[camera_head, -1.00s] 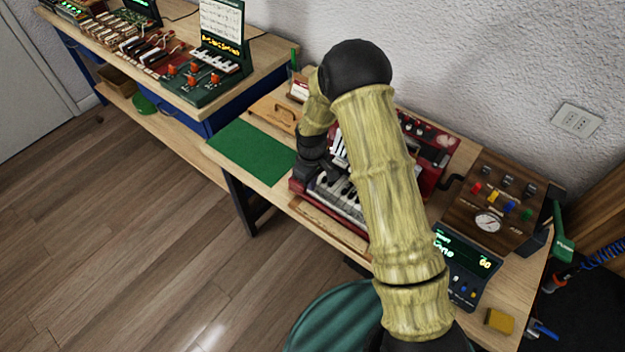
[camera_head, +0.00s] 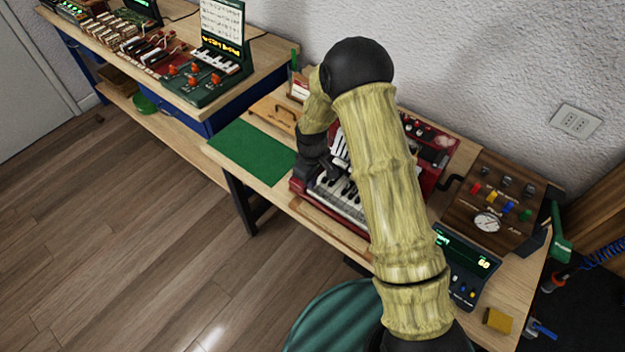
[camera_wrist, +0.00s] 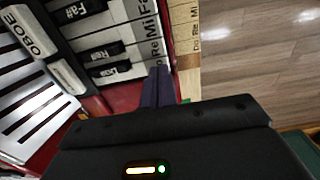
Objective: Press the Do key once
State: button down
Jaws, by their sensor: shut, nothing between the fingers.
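The red keyboard instrument (camera_head: 298,186) has white and black keys (camera_head: 345,195) and stands on the bench, partly hidden by my arm. In the wrist view, white keys carry the labels Re, Mi (camera_wrist: 150,24) and Fa. The Do key (camera_wrist: 128,72) is at the keyboard's near end, its front partly covered by my fingers. My gripper (camera_wrist: 157,72) is shut and empty, its dark fingertips at the front end of the Do key. I cannot tell whether they touch it. In the head view my gripper (camera_head: 332,172) is over the left keys.
A wooden strip (camera_wrist: 186,45) with note names runs along the keyboard front. Black keys (camera_wrist: 110,70) and an OBOE tab (camera_wrist: 38,40) are close by. A green mat (camera_head: 250,152) lies left; a display box (camera_head: 465,262) and a wooden panel with a gauge (camera_head: 490,205) stand right.

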notch_tip(320, 180, up, 5)
jog(key=p, duration=0.3)
jog(key=shift+f, duration=0.1)
jog(key=shift+w+r+b, duration=0.1)
jog(key=shift+r+b, duration=0.2)
notch_tip(320, 180, up, 9)
jog(key=b, duration=0.1)
jog(key=shift+f, duration=0.2)
dwell(0.3)
jog(key=s+d+r+m+t, duration=0.1)
jog(key=s+d+r+m, duration=0.3)
jog(key=s+d, duration=0.3)
jog(key=s+d+r+m+t, duration=0.1)
jog(key=s+d+r+m, duration=0.3)
jog(key=s, duration=0.8)
jog(key=d+m, duration=0.2)
jog(key=d, duration=0.2)
jog(key=shift+d+t, duration=0.15)
jog(key=shift+t, duration=0.15)
